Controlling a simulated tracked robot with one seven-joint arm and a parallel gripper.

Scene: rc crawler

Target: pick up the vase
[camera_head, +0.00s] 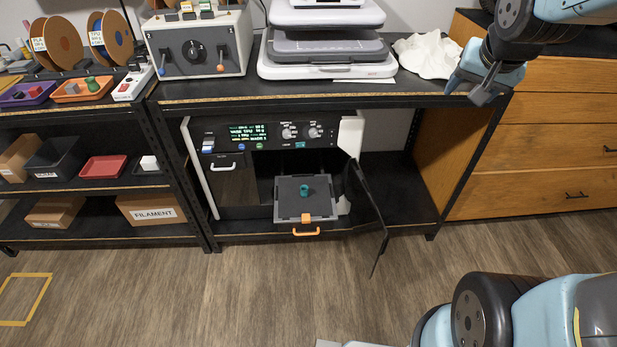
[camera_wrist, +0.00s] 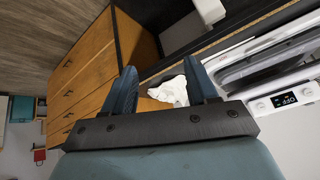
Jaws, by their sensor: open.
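A small teal object, which I take to be the vase (camera_head: 304,190), stands on the dark plate of a pulled-out tray (camera_head: 290,210) with an orange handle, in front of the open printer on the lower shelf. My gripper (camera_head: 466,95) is open and empty at the upper right, by the right end of the upper shelf and well away from the vase. In the wrist view, my gripper (camera_wrist: 160,78) shows its two fingers spread apart, with a crumpled white cloth (camera_wrist: 172,91) beyond them. The vase is not visible in the wrist view.
The printer door (camera_head: 368,210) hangs open to the right of the tray. The black upper shelf (camera_head: 300,93) is above the printer, with a white machine (camera_head: 325,45) on it. Wooden drawers (camera_head: 540,130) stand at the right.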

